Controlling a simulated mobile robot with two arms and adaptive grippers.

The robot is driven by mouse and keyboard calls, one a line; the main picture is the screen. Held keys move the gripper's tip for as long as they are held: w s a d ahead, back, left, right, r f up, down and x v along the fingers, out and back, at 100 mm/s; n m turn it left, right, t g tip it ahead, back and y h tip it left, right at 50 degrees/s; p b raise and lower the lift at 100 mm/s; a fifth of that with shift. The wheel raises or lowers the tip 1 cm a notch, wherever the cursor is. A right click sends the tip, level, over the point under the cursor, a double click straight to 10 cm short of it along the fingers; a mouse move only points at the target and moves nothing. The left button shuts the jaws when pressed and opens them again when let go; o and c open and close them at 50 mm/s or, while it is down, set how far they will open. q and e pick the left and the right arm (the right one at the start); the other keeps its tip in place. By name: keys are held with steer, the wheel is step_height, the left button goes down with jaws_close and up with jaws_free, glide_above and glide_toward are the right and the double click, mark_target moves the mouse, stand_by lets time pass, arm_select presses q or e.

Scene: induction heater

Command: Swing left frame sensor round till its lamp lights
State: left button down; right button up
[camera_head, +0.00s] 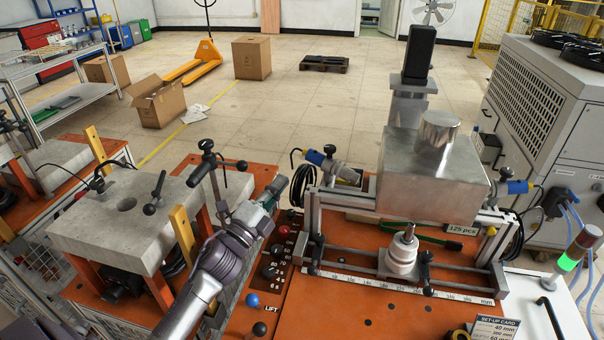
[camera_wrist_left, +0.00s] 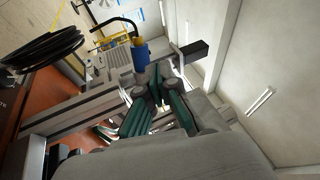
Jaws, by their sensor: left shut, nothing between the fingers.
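The left frame sensor (camera_head: 315,157), blue with a yellow end and a black cable, sits at the top left corner of the metal frame (camera_head: 316,205). It also shows in the left wrist view (camera_wrist_left: 139,58), just beyond my fingertips. No lit lamp can be made out on it. My left gripper (camera_head: 279,184) is shut and empty, just left of and below the sensor; its green fingers come together in the left wrist view (camera_wrist_left: 157,88). I cannot tell whether they touch the sensor. A similar right sensor (camera_head: 518,187) is at the frame's right end. My right gripper is not in view.
Black cable loops (camera_head: 299,186) hang by the left post. Knobs (camera_head: 277,250) line the orange bench. A signal tower (camera_head: 571,258) glows green at right.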

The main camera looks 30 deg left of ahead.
arm_select(q)
steer(key=b, duration=0.3)
glide_toward(308, 160)
steer(key=p+x, duration=0.3)
steer(key=x, duration=0.4)
steer(key=shift+w, duration=0.25)
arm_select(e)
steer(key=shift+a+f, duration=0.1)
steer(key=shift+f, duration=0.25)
